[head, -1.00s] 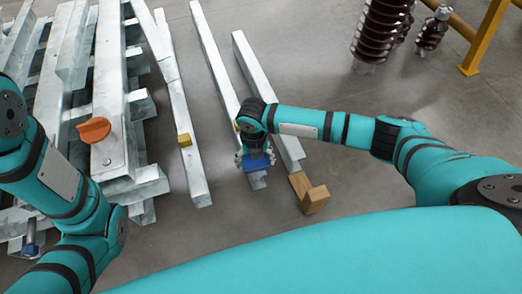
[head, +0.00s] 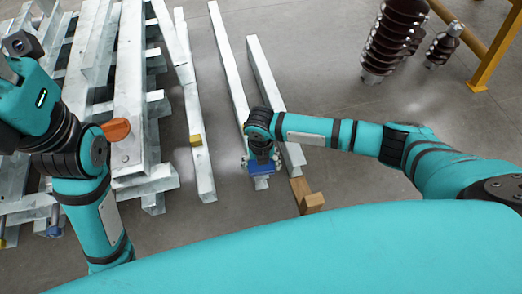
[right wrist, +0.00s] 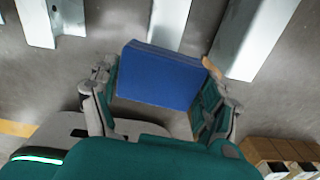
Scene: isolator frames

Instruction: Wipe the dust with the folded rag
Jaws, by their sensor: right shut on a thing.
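My right gripper (head: 262,160) is shut on the folded rag (head: 264,170), a thick blue rectangular pad. In the right wrist view the rag (right wrist: 160,76) sits between the two fingers, one on each side. In the head view the rag overlaps the near end of a pale steel beam (head: 232,75); I cannot tell whether it touches it. Pale, soft-edged patches show on the grey floor (head: 413,108); I cannot tell whether they are dust or reflected light. My left arm is raised at the left edge, and its fingers do not show.
Stacked steel frames (head: 127,80) with an orange knob (head: 116,130) fill the left. A yellow block (head: 196,140) sits on a narrow beam. Wooden blocks (head: 313,202) lie right of the rag. Brown ribbed insulators (head: 392,40) and a yellow rail (head: 492,45) stand back right. Floor between is open.

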